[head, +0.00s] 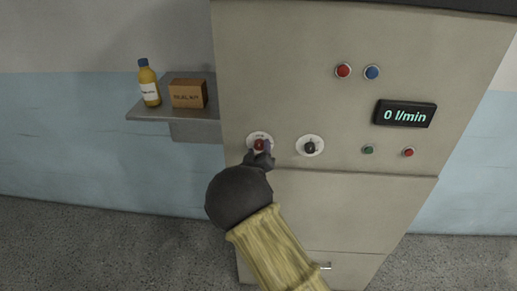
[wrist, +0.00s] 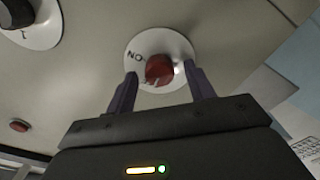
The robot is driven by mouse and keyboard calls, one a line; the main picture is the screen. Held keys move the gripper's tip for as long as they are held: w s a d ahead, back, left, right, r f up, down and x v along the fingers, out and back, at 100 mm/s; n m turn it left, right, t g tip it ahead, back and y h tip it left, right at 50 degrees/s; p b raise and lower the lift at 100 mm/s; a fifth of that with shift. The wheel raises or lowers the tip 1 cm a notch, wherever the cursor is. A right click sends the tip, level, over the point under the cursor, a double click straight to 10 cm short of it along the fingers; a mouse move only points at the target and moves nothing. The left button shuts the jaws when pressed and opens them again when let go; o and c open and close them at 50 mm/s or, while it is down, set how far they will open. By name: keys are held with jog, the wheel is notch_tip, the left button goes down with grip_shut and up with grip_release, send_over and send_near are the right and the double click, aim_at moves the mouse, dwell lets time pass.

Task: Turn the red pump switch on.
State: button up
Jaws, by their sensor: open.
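The red pump switch (head: 259,145) is a round knob on a white disc on the left of the beige cabinet front. In the wrist view the red knob (wrist: 159,69) sits between my two fingertips, with "ON" lettered on the disc to its left. My gripper (head: 262,153) is open, with one dark finger on each side of the knob. I cannot tell whether either finger touches it. In the head view my gripper partly covers the disc. The display (head: 405,114) reads "0 l/min".
A black knob (head: 310,147) on its own white disc is just right of the red one. Red (head: 343,71) and blue (head: 372,72) buttons are higher up. A shelf (head: 150,113) with a yellow bottle (head: 149,84) and a brown box (head: 188,94) juts out at left.

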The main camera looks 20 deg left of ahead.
jog(key=c, duration=1)
